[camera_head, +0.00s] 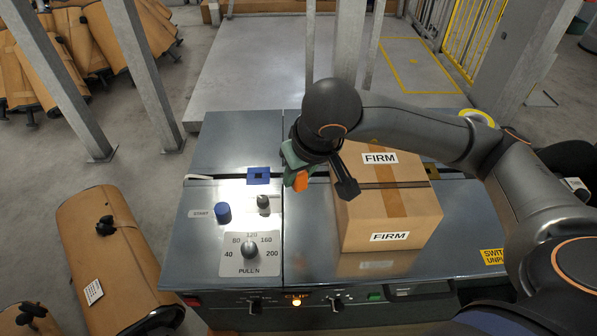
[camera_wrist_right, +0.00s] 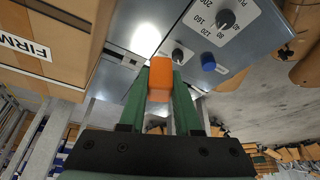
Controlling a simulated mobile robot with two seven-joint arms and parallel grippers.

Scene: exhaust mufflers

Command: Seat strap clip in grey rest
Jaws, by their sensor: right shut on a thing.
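An orange block, seemingly the strap clip (camera_head: 301,182), is held by my right gripper (camera_head: 292,164) above the strapping machine's top. In the right wrist view, the orange clip (camera_wrist_right: 160,80) sits between the two green fingers of the right gripper (camera_wrist_right: 162,72), which are shut on it. A small grey post (camera_head: 263,203), possibly the grey rest, stands on the machine's left panel, below and left of the clip in the head view. It also shows just beyond the fingertips in the right wrist view (camera_wrist_right: 177,55). The clip appears apart from it. My left gripper is out of view.
A cardboard box (camera_head: 390,217) marked FIRM stands close right of the gripper. A blue button (camera_head: 223,213), a blue square piece (camera_head: 258,176) and a tension dial (camera_head: 250,250) surround the grey post. A brown muffler (camera_head: 115,245) lies left of the machine (camera_head: 225,145).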

